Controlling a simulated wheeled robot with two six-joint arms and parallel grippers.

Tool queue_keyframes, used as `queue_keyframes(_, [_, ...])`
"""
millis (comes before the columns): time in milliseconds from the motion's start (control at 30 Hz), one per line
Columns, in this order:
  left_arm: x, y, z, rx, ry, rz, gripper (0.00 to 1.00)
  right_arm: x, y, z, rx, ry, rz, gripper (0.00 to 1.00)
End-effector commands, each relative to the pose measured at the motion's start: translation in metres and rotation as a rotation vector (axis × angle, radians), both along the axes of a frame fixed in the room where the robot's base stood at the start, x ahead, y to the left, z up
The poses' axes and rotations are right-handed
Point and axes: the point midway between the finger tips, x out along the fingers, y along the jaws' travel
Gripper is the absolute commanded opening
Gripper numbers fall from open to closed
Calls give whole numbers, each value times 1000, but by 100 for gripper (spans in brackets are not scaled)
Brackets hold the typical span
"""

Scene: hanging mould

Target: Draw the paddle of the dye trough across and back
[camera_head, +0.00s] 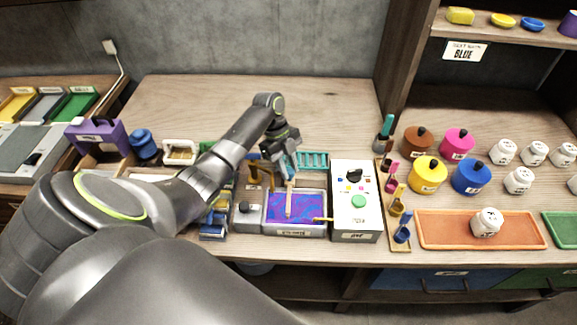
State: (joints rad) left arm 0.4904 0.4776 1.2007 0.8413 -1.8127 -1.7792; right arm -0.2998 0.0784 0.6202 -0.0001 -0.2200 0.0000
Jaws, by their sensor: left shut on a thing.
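The dye trough (297,231) is a grey box on the bench, holding blue and purple marbled dye. A tan upright paddle (289,203) stands in the dye, left of the trough's middle. My left gripper (288,177) comes in from above and is shut on the top of the paddle. Its fingertips are small and partly hidden by the arm's wrist. A yellow piece (323,220) shows at the trough's right end. My right gripper is not in view.
A white control box (355,205) with a green button stands right of the trough. Colored pots, white jars and an orange tray (450,230) fill the right side. The bench behind is clear.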

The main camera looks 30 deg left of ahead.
Motion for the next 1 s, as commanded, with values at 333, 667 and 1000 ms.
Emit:
queue_keyframes(333, [12, -20, -1, -5, -4, -3, 0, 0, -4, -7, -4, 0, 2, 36])
queue_keyframes(667, [48, -77, 0, -4, -3, -2, 0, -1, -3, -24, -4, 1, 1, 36])
queue_keyframes(1000, [51, -82, 2, -4, -5, -1, 0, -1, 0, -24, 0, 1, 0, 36])
